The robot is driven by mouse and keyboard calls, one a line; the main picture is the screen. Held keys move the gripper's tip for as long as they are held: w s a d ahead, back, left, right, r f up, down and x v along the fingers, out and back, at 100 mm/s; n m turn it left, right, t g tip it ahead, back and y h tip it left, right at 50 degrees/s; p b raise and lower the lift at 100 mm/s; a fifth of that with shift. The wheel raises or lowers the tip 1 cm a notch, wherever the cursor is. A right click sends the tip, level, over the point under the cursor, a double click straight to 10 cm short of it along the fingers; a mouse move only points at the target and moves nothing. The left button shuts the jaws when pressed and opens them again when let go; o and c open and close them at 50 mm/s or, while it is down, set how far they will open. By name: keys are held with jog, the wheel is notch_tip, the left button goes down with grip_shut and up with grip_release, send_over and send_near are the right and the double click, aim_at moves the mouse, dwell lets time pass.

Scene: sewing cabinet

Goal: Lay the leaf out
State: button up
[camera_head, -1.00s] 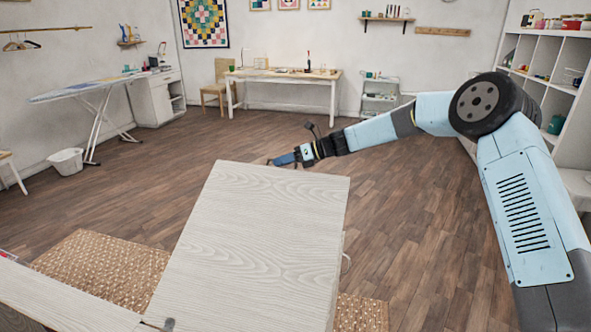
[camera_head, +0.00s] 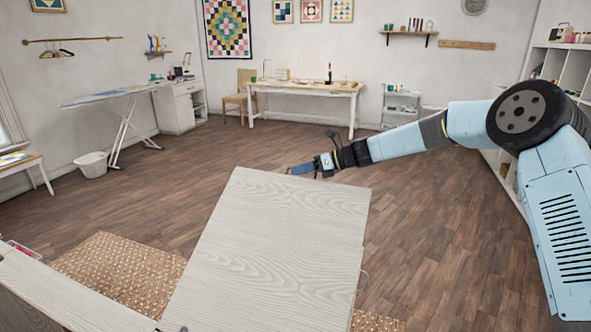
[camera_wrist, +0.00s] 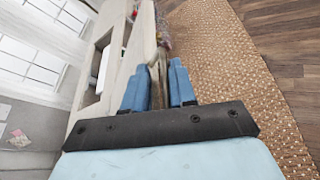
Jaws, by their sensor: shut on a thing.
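The leaf (camera_head: 270,240) is a pale wood-grain panel across the lower middle of the head view. Its near end meets another pale cabinet panel (camera_head: 60,290) at the lower left. I cannot tell its exact tilt. My gripper (camera_head: 300,169) is at the leaf's far edge, its fingertips partly hidden behind that edge. In the wrist view my two blue fingers (camera_wrist: 160,88) are shut on a thin edge between them, which fits the leaf's edge. The pale cabinet body (camera_wrist: 100,75), with a dark opening, stands left of the fingers.
A woven rug (camera_head: 120,270) lies under the cabinet and also shows in the wrist view (camera_wrist: 225,80). Open wooden floor (camera_head: 440,250) lies right of and beyond the leaf. An ironing board (camera_head: 105,97), a white bin (camera_head: 91,164) and a table (camera_head: 305,86) stand farther off.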

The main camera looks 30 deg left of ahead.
jog(key=v, duration=1.3)
jog(key=shift+d, duration=0.4)
jog(key=shift+w, duration=0.15)
jog(key=shift+a, duration=0.1)
jog(key=x, duration=1.3)
jog(key=shift+a, duration=0.35)
jog(key=shift+d+r, duration=0.1)
